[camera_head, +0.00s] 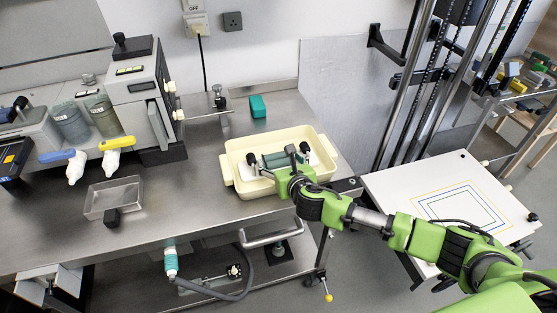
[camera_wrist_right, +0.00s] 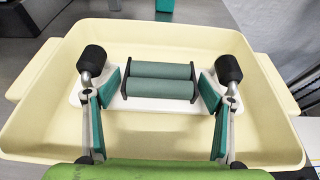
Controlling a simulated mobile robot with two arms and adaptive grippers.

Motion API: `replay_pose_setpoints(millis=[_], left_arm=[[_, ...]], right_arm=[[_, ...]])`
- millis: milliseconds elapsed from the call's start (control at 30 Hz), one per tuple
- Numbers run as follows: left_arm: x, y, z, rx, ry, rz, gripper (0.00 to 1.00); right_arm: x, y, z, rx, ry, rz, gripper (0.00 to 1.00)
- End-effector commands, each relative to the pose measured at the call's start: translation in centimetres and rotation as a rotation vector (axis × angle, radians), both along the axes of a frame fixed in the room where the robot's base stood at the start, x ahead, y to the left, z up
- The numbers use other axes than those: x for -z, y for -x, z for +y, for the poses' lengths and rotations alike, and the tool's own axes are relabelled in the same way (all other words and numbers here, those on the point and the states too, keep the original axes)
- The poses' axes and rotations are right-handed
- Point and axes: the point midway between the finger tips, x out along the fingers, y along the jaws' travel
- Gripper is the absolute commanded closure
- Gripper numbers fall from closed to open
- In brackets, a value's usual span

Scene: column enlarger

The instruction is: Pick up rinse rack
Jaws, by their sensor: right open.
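A cream tray (camera_head: 228,163) with side lugs stands near the right end of the steel bench. In it sits a roller unit (camera_head: 275,160), with two grey-green rollers between dark end brackets on a white base. It shows clearly in the right wrist view (camera_wrist_right: 160,81). No label shows which piece is the rinse rack; this unit is the one between my fingers. My right gripper (camera_wrist_right: 161,92) is open, its green-padded fingers on either side of the unit. Gaps show between pads and brackets; I see no grip. My left gripper is not in view.
A clear box (camera_head: 113,197) lies on the bench to the left, near two spray-headed bottles (camera_head: 76,165). A grey machine (camera_head: 145,95) and a green block (camera_head: 257,106) stand behind. The enlarger's white baseboard (camera_head: 400,188) is at right. Bench between box and tray is clear.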

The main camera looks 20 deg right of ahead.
Motion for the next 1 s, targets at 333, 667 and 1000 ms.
replay_pose_setpoints(millis=[333,667,1000], left_arm=[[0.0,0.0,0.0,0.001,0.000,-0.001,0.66],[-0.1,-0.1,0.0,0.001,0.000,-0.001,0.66],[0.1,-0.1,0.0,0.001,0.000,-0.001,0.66]], right_arm=[[0.2,-0.5,0.0,0.000,0.000,0.000,0.30],[-0.2,-0.7,0.0,-0.001,-0.002,-0.008,0.85],[-1.2,-0.7,0.0,0.000,-0.003,-0.010,0.85]])
